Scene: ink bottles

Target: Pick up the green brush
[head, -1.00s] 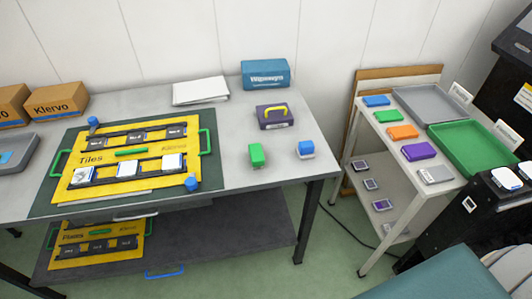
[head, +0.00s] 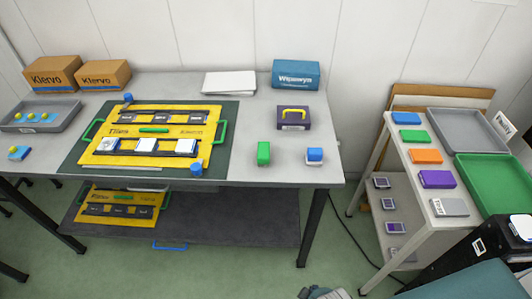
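A small upright green block-shaped item (head: 263,153) stands on the grey table, right of the dark green mat. It is the loose green thing that best fits the green brush, though its bristles cannot be made out. A blue and white item (head: 314,156) of similar size stands to its right, apart from it. Neither of my grippers can be made out in the head view. A small grey part shows at the bottom edge, and I cannot tell what it is.
The yellow tile board (head: 108,157) lies on the mat to the left. A white side table (head: 402,150) with several coloured blocks stands right. Table around the green item is clear.

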